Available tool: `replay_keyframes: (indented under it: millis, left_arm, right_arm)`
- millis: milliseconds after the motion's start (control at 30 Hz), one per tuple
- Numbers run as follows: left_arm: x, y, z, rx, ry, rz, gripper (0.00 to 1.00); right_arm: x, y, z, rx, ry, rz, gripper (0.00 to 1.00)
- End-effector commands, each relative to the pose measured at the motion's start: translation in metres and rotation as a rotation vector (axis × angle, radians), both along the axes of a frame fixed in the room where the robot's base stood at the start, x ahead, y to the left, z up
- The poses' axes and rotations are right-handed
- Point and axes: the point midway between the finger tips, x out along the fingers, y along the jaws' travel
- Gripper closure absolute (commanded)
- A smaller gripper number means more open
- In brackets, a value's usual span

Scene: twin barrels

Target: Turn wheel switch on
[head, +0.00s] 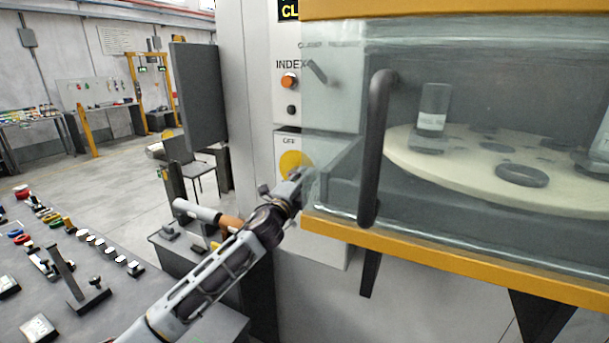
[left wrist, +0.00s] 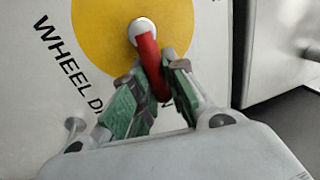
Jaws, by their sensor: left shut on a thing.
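The wheel switch shows in the left wrist view as a red handle (left wrist: 148,60) on a silver hub, over a yellow disc (left wrist: 98,35) with the lettering "WHEEL D" beside it. In the head view its yellow disc (head: 291,162) sits on a panel under the word "OFF". My left gripper (left wrist: 155,88) is shut on the red handle, with its green-padded fingers on both sides of it. In the head view my left gripper (head: 297,183) reaches the panel and hides the handle. My right gripper is not in view.
A glass guard (head: 345,95) with a black bar handle (head: 376,150) stands close to the right of my left gripper, in front of a round turntable (head: 450,170). An orange button (head: 288,81) is above the switch. A dark bench (head: 60,300) with several parts lies left.

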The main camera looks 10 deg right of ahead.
Motion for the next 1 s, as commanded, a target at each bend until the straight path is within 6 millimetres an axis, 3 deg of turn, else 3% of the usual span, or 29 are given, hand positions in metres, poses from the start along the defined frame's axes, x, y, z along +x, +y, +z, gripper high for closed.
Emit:
replay_keyframes:
  millis: [500,533,700,1000]
  left_arm:
    - [-0.0005,-0.0007,-0.0038,0.030,-0.018,0.000,1.00]
    - [-0.0004,-0.0007,-0.0039,0.029,-0.017,0.000,0.84]
    - [-0.0003,-0.0006,-0.0034,0.028,-0.018,-0.001,0.63]
    - [-0.0002,-0.0003,-0.0023,0.026,-0.018,-0.001,0.63]
  right_arm:
    - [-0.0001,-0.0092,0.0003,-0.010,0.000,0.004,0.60]
    - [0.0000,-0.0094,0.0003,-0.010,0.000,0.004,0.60]
    - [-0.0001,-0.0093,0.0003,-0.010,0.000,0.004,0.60]
    - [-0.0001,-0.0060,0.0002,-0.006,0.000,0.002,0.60]
